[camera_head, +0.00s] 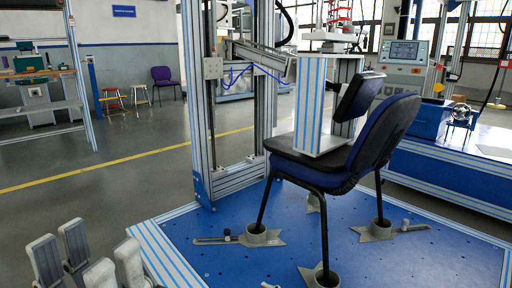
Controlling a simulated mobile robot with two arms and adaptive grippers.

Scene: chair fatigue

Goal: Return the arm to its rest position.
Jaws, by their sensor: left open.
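My left gripper (88,260) is at the lower left corner, its grey fingers pointing up and spread apart. It is open, with nothing seen between the fingers. Its arm is out of frame. It is in front of and left of the blue test platform (270,262), seemingly apart from it. A dark blue and black chair (378,135) stands on the platform, its feet in grey round holders. My right gripper is not in view.
A striped metal column (198,110) and a blue-striped block (309,105) on the chair seat belong to the test rig. A monitor (404,51) and blue bin (428,120) are at the right. Open grey floor (100,190) lies at the left, with shelving (50,75) beyond.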

